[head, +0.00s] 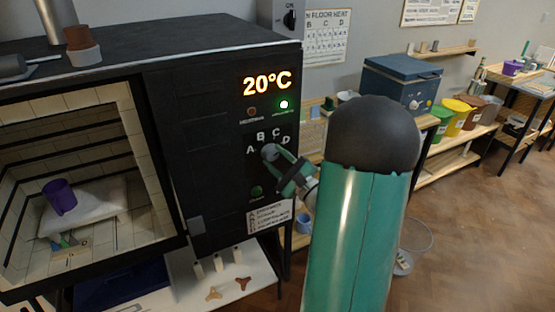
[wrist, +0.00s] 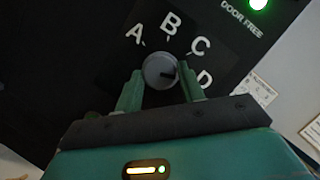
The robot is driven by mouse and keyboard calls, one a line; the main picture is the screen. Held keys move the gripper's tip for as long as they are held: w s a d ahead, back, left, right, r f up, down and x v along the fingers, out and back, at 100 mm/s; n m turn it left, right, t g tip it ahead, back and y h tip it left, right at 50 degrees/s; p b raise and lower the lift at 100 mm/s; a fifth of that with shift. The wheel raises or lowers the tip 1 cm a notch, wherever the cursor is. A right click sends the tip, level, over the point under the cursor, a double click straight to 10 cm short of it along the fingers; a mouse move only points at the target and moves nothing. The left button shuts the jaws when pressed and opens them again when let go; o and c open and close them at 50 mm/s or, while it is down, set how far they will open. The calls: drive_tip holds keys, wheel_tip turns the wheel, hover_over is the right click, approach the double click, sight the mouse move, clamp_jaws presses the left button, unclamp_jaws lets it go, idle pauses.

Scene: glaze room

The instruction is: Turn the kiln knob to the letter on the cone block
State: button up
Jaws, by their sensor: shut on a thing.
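The kiln (head: 220,140) stands at left with its chamber open to view. Its panel shows the letters A, B, C and D in an arc around the grey round knob (wrist: 160,70). A dark mark on the knob's face lies on its right side, roughly toward D. My gripper (wrist: 161,86) is shut on the knob, with one green finger on each side. In the head view my gripper (head: 271,154) reaches the panel below the letters and partly covers the knob. I cannot make out a letter on any cone block.
The display (head: 267,83) reads 20°C, with a green lamp (head: 283,104) lit. White upright pieces (head: 218,263) and brown stilts (head: 213,294) are on the shelf below.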

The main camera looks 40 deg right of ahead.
drive_tip(key=shift+f+m, duration=0.1)
drive_tip(key=shift+m, duration=0.3)
drive_tip(key=o, duration=1)
drive_tip(key=shift+c, duration=0.2)
drive_tip(key=v, duration=1.3)
drive_tip(key=shift+s+f, duration=0.15)
drive_tip(key=shift+s, duration=0.2)
drive_tip(key=shift+a, duration=0.1)
